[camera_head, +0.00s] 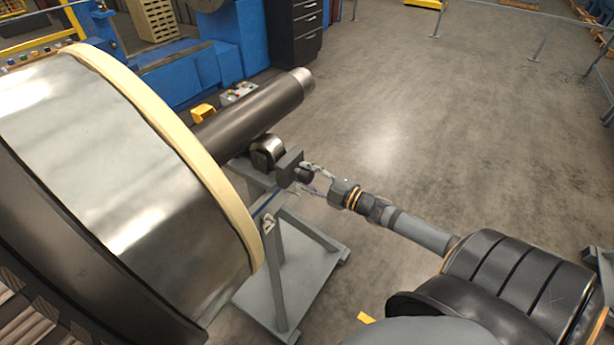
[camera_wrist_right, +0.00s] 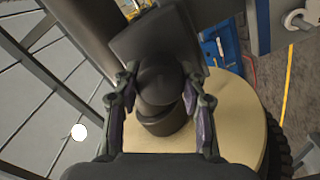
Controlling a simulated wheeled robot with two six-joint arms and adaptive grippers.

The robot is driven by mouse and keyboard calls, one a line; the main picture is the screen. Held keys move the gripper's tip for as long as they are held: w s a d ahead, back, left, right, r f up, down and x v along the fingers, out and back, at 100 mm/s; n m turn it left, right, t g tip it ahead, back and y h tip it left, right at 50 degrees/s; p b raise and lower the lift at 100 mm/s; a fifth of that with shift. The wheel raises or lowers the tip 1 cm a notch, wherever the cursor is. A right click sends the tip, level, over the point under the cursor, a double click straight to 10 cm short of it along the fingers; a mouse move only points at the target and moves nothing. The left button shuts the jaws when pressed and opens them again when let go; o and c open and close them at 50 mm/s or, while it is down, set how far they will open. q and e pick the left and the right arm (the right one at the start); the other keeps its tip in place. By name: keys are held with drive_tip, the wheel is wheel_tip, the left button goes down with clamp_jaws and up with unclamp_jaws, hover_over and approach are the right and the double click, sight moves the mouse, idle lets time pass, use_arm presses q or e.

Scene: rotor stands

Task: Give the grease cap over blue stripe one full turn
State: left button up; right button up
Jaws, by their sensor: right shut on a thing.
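The dark round grease cap (camera_head: 303,174) sits on the side of a grey block at the top of the rotor stand (camera_head: 283,275). A thin blue stripe (camera_head: 264,205) shows on the stand below the block. My right gripper (camera_head: 308,177) reaches in from the right and is shut on the cap. In the right wrist view the cap (camera_wrist_right: 160,80) lies between the two fingers of my right gripper (camera_wrist_right: 160,72), one on each side. Any mark on the cap is too dark to see. My left gripper is in neither view.
A large metal rotor (camera_head: 130,160) with a cream rim fills the left. Its dark shaft (camera_head: 255,115) passes above the stand's roller (camera_head: 267,150). Blue machinery (camera_head: 215,60) and a black drawer cabinet (camera_head: 296,30) stand behind.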

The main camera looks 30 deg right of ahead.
drive_tip(key=m, duration=0.5)
drive_tip(key=shift+f+m+b, duration=0.1)
drive_tip(key=shift+m+b, duration=0.2)
drive_tip(key=m+b, duration=0.1)
drive_tip(key=m, duration=0.5)
drive_tip(key=shift+d, duration=0.1)
drive_tip(key=m+b, duration=0.1)
drive_tip(key=m, duration=0.5)
drive_tip(key=shift+m+b, duration=0.3)
drive_tip(key=m+b, duration=0.1)
drive_tip(key=m, duration=0.5)
drive_tip(key=shift+d+f, duration=0.1)
drive_tip(key=m+b, duration=0.1)
drive_tip(key=m, duration=0.5)
drive_tip(key=shift+m+b, duration=0.35)
drive_tip(key=shift+m, duration=0.05)
drive_tip(key=m, duration=0.5)
drive_tip(key=shift+b, duration=0.4)
drive_tip(key=m, duration=0.5)
drive_tip(key=shift+f+m+b, duration=0.1)
drive_tip(key=shift+m+b, duration=0.2)
drive_tip(key=shift+m, duration=0.1)
drive_tip(key=m, duration=0.5)
drive_tip(key=shift+m, duration=0.3)
